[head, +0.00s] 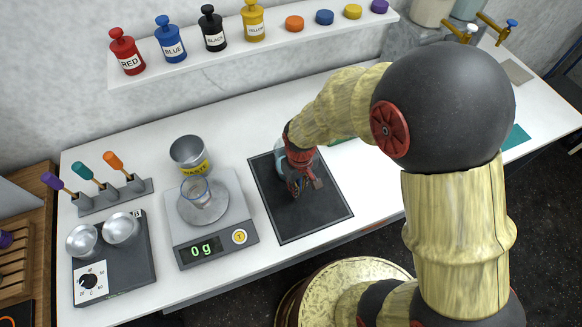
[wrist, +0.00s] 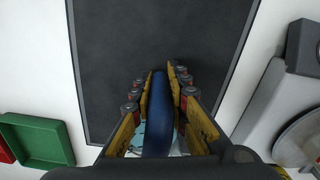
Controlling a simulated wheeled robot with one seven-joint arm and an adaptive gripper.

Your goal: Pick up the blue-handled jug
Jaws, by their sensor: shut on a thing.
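The jug's blue handle (wrist: 158,125) lies between the two fingers of my gripper (wrist: 163,80) in the wrist view, and the fingers are shut on it. A small part of the jug's pale body shows below the handle there. In the head view, my gripper (head: 302,187) is over the black mat (head: 310,221), and the jug (head: 281,156) is mostly hidden behind my gripper and wrist. I cannot tell whether the jug touches the mat.
A green tray (wrist: 42,143) lies near the mat. A shelf (head: 280,40) with labelled bottles runs along the back wall.

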